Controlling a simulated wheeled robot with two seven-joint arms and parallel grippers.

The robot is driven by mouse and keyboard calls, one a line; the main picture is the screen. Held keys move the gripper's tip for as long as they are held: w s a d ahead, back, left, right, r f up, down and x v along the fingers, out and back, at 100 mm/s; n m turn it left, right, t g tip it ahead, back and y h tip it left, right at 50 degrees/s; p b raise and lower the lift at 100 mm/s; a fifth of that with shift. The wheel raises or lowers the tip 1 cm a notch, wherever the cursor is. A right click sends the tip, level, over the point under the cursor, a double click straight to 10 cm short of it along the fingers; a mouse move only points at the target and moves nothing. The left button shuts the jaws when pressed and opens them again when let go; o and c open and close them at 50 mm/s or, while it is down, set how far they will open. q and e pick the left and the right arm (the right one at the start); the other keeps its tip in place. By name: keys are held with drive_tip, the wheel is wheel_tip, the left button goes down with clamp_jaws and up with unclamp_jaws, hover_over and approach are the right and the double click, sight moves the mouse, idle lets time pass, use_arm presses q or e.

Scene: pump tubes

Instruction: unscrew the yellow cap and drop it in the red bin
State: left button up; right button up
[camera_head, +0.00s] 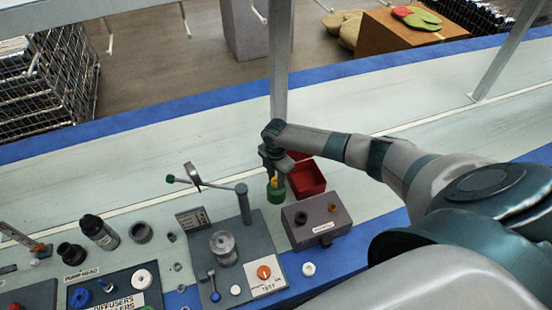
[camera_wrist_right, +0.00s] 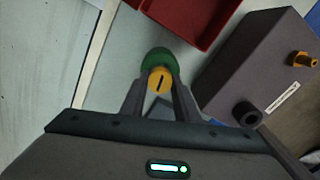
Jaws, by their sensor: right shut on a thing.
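My right gripper (camera_head: 274,177) points down just left of the red bin (camera_head: 308,180). In the right wrist view its two fingers (camera_wrist_right: 160,84) are closed around the yellow cap (camera_wrist_right: 160,78), which has a dark slot on its face. A round green piece (camera_wrist_right: 156,58) lies directly beyond the cap; it also shows below the fingers in the head view (camera_head: 275,196). I cannot tell whether cap and green piece are joined. The red bin is open, and its near part shows at the top of the wrist view (camera_wrist_right: 190,22). My left gripper is out of view.
A grey box (camera_head: 318,220) with a black and an orange fitting stands right of the gripper, close to the bin. A dark plate with a grey post (camera_head: 243,205) stands to the left. Pump parts and panels fill the left front. The pale bench behind is clear.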

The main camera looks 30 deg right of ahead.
idle(0.3)
drive_tip(key=shift+n+b, duration=0.5)
drive_tip(key=shift+n, duration=1.3)
drive_tip(key=shift+n+b, duration=0.7)
drive_tip(key=shift+n, duration=1)
drive_tip(key=shift+n+b, duration=0.7)
drive_tip(key=shift+n, duration=1)
